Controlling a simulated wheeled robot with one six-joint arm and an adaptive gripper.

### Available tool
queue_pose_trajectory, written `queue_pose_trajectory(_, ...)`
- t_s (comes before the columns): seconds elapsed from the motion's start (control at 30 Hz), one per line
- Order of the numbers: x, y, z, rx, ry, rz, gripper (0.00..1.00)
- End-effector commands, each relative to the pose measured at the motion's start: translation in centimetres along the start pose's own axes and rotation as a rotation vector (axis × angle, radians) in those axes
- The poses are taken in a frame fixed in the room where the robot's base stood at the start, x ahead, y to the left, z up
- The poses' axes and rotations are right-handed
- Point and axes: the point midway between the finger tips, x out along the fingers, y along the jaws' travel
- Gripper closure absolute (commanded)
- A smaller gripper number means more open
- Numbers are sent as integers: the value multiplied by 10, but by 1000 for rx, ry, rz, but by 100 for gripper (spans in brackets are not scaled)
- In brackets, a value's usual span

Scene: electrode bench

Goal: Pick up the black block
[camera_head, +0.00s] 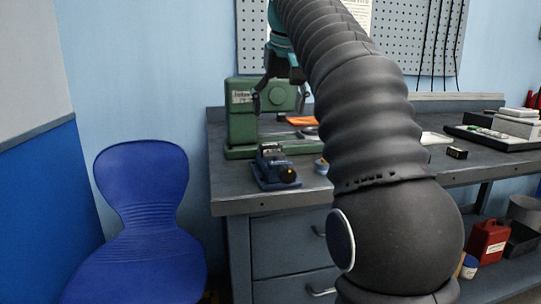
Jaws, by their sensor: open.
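A small black block (457,153) with a pale mark on its end lies on the grey bench top, to the right of my arm. My gripper (281,103) is open, with its dark fingers spread in front of the green machine (241,125). It hangs above the bench at the left, well apart from the black block. No object shows between the fingers. My thick black arm covers the middle of the bench.
A blue device with a dark knob (272,170) sits near the bench's front left. An orange item (301,121) lies behind it. A black tray (484,137) with white boxes is at the right. A blue chair (141,190) stands left of the bench (231,191).

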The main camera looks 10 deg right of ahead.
Motion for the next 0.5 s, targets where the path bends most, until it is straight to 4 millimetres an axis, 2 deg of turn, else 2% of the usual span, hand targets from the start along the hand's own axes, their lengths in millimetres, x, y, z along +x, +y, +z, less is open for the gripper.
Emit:
queue_pose_trajectory(0.03, 15, 0, 2, 0, -3, 0, 19)
queue_pose_trajectory(0.2, 39, 0, 1, 0, -1, 0, 19)
queue_pose_trajectory(0.5, 53, -2, 0, 0, 0, 0, 19)
